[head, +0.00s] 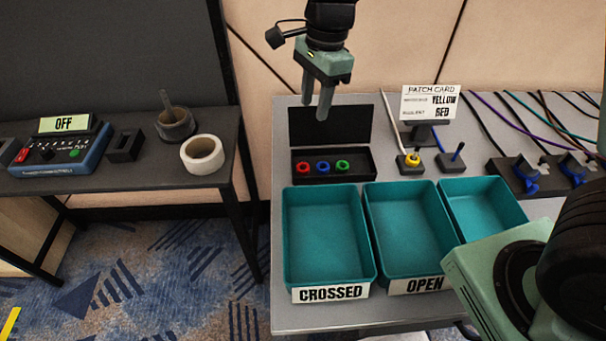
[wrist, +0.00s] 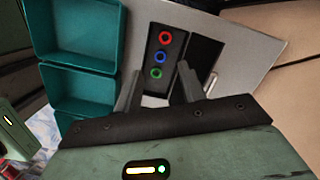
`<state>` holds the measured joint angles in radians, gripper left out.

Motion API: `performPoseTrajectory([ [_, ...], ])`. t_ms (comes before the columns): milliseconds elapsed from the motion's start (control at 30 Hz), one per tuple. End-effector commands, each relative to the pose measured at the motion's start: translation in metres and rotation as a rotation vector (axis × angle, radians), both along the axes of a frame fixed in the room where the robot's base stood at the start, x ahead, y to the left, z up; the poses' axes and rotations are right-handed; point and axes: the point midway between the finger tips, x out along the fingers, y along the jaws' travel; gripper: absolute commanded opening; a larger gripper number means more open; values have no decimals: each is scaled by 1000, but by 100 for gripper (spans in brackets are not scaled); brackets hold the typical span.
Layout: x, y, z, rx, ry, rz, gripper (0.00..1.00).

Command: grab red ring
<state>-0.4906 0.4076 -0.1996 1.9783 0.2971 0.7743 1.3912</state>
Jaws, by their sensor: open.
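The red ring (head: 303,168) lies at the left of a row in a shallow black case (head: 333,178), beside a blue ring (head: 323,168) and a green ring (head: 342,165). My gripper (head: 316,111) is open and empty, pointing down, raised above the table with its fingertips in front of the case's upright lid (head: 350,126) in the head view. In the wrist view the red ring (wrist: 166,38) is the farthest of the three, beyond the open fingers (wrist: 161,88); the green ring (wrist: 157,73) is nearest. Nothing hides the red ring.
Teal trays (head: 288,240) stand in front of the case on the grey table (head: 300,318). A patch card (head: 430,103) and cables stand behind. A side table (head: 215,181) is left.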

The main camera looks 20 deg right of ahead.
Motion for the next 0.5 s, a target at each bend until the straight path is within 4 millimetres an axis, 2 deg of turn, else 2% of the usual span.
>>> performPoseTrajectory([
  [100, 9, -4, -8, -8, 5, -69, 40],
  [233, 9, -3, -23, -11, 8, -81, 40],
  [500, 7, 4, -79, -10, 10, -78, 40],
])
